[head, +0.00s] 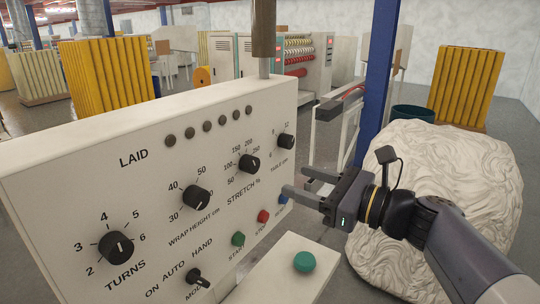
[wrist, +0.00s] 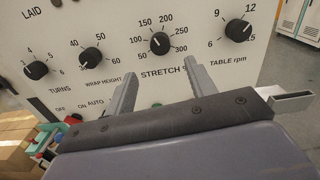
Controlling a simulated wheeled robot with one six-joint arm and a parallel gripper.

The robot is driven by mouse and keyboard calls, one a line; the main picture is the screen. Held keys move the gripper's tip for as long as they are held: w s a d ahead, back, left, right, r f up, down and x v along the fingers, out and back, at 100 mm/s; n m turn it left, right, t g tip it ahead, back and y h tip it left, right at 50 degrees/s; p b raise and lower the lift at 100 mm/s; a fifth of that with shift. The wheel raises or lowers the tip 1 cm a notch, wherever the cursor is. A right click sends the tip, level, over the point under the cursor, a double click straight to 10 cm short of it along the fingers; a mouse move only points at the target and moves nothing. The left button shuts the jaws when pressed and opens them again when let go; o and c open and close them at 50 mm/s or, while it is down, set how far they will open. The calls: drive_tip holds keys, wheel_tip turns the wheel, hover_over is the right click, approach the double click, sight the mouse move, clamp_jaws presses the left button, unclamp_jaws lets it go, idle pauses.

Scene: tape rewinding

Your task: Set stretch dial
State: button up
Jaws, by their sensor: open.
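The white control panel (head: 150,150) carries the black STRETCH % dial (head: 249,163), at the upper right of centre in the head view. It also shows in the wrist view (wrist: 159,43), with a ring of numbers from 50 to 300. Its pointer setting is too small to read with certainty. My gripper (head: 294,181) is open and empty, its fingers toward the panel, to the right of the STRETCH dial and apart from it. In the wrist view, my gripper's (wrist: 160,59) two fingers stand either side of and just below the dial.
The TABLE rpm dial (head: 286,141) is at the right, the WRAP HEIGHT dial (head: 196,197) and TURNS dial (head: 116,245) at the left. Green, red and blue buttons sit below. A box with a green button (head: 304,261) stands in front. A wrapped white load (head: 430,190) is behind my arm.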

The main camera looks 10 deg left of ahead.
sight(255, 166)
drive_tip(key=p+x, duration=0.1)
drive_tip(key=x, duration=1)
drive_tip(key=shift+r+p, duration=0.15)
drive_tip(key=shift+p, duration=0.15)
drive_tip(key=shift+d, duration=0.1)
drive_tip(key=c, duration=1)
drive_tip(key=shift+b, duration=0.45)
